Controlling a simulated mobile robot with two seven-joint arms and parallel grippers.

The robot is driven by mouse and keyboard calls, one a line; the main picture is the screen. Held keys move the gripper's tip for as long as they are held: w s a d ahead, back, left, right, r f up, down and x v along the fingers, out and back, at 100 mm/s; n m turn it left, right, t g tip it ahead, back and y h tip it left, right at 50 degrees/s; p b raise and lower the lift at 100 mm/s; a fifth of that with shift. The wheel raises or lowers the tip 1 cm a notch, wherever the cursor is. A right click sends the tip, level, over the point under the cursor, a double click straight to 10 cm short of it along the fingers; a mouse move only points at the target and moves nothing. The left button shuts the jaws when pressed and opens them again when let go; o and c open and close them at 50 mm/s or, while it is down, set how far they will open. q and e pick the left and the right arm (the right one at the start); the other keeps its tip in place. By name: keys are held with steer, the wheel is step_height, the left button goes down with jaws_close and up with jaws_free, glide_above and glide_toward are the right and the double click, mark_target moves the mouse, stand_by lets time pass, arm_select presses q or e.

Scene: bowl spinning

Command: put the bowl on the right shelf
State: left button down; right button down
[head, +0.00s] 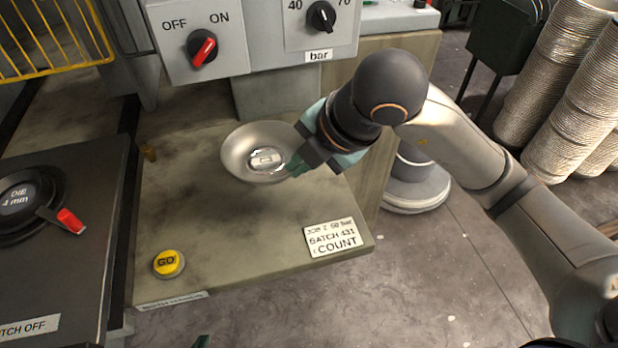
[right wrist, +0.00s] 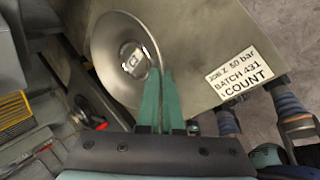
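The shiny metal bowl (head: 240,150) is at the worktable's (head: 210,240) back middle, with a light label inside. My right gripper (head: 296,166) is at its right rim. In the right wrist view, the bowl (right wrist: 112,60) fills the upper left, and the green fingers of my right gripper (right wrist: 162,72) are close together with the rim between them. I cannot tell whether the bowl touches the table. Only a green tip of my left gripper (head: 202,342) shows at the bottom edge. I cannot make out a right shelf.
A yellow GO button (head: 168,263) and a batch card (head: 335,238) are on the table. A control panel (head: 200,45) rises behind. A black die plate (head: 25,200) is left, a yellow wire rack (head: 50,66) upper left. Stacked metal bowls (head: 560,85) stand right.

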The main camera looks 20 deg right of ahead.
steer(key=f, duration=0.1)
steer(key=w+d+f, duration=0.2)
steer(key=shift+f, duration=0.2)
steer(key=f, duration=0.3)
steer(key=shift+w+d+f, duration=0.1)
steer(key=shift+d+f, duration=0.1)
steer(key=shift+f, duration=0.05)
steer(key=shift+f+b, duration=0.2)
steer(key=shift+b, duration=0.1)
steer(key=c, duration=1.1)
jaws_free()
steer(key=shift+r, duration=0.1)
